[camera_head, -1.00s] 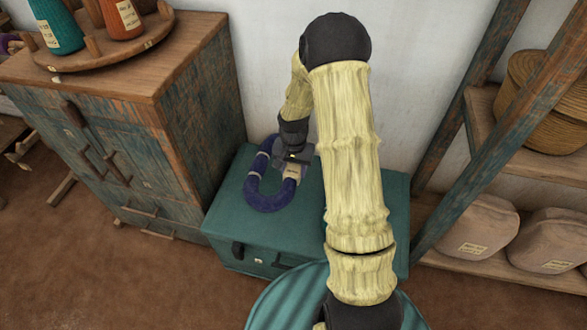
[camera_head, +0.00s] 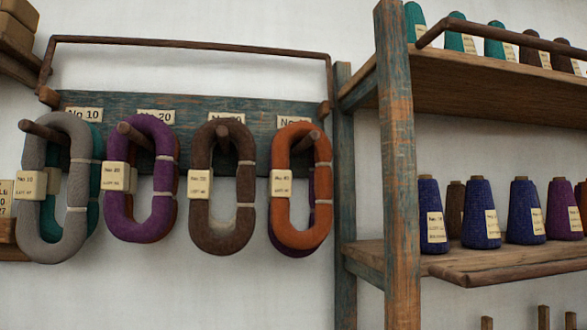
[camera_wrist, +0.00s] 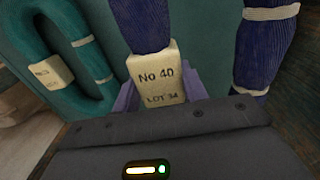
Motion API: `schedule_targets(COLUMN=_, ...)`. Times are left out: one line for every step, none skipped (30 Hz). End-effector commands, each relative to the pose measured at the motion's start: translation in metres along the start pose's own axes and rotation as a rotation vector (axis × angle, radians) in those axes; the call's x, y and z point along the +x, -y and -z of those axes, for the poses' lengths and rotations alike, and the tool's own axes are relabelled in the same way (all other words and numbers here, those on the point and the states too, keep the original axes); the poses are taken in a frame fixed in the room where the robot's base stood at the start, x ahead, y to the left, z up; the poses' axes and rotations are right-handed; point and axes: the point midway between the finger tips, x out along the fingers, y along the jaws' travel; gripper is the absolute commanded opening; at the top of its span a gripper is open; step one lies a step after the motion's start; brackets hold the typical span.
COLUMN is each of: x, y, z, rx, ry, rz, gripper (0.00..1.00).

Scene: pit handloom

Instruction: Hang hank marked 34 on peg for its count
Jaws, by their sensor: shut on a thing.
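In the wrist view my gripper (camera_wrist: 158,92) is shut on a dark blue-purple hank (camera_wrist: 262,45) with pale bands. Its cream tag (camera_wrist: 157,77) sits at the jaws and reads "No 40" and "LOT 34". In the head view a wall rack (camera_head: 190,128) carries a row of pegs under count labels; two read No 10 (camera_head: 85,114) and No 20 (camera_head: 157,116). The right-hand peg (camera_head: 308,140) bears an orange hank (camera_head: 301,235) tagged No 40, with a purple one behind. Its label (camera_head: 293,122) is partly hidden. My gripper is outside the head view.
A grey hank, a purple hank (camera_head: 118,185) and a brown hank (camera_head: 221,240) hang on the other pegs. A rail (camera_head: 190,43) runs above them. A shelf post (camera_head: 397,160) stands right of the rack. In the wrist view a teal hank (camera_wrist: 42,80) lies beside mine.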

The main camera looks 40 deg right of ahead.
Motion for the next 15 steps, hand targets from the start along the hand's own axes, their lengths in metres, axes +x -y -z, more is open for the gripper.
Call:
schedule_targets(x=0.000, y=0.002, z=-0.001, rx=-0.018, ry=-0.001, rz=0.000, gripper=0.16)
schedule_targets(x=-0.001, y=0.004, z=-0.002, rx=-0.036, ry=0.000, rz=0.001, gripper=0.16)
schedule_targets(x=-0.001, y=0.006, z=-0.004, rx=-0.071, ry=0.000, rz=0.001, gripper=0.16)
schedule_targets(x=-0.001, y=0.009, z=-0.005, rx=-0.106, ry=0.000, rz=0.000, gripper=0.16)
schedule_targets(x=-0.002, y=0.012, z=-0.008, rx=-0.145, ry=0.000, rz=0.000, gripper=0.16)
schedule_targets(x=-0.002, y=0.017, z=-0.011, rx=-0.204, ry=0.000, rz=0.000, gripper=0.16)
schedule_targets(x=-0.003, y=0.021, z=-0.013, rx=-0.253, ry=0.000, rz=0.000, gripper=0.16)
schedule_targets(x=-0.003, y=0.024, z=-0.016, rx=-0.302, ry=0.000, rz=0.000, gripper=0.16)
schedule_targets(x=-0.003, y=0.029, z=-0.019, rx=-0.366, ry=0.000, rz=0.000, gripper=0.16)
schedule_targets(x=-0.004, y=0.032, z=-0.021, rx=-0.412, ry=0.000, rz=0.000, gripper=0.16)
schedule_targets(x=-0.004, y=0.035, z=-0.024, rx=-0.454, ry=0.000, rz=0.000, gripper=0.16)
schedule_targets(x=-0.005, y=0.038, z=-0.026, rx=-0.501, ry=0.000, rz=0.000, gripper=0.16)
schedule_targets(x=-0.005, y=0.039, z=-0.027, rx=-0.530, ry=0.000, rz=0.000, gripper=0.16)
schedule_targets(x=-0.005, y=0.040, z=-0.028, rx=-0.551, ry=0.000, rz=0.000, gripper=0.16)
schedule_targets(x=-0.005, y=0.041, z=-0.028, rx=-0.571, ry=0.000, rz=0.000, gripper=0.16)
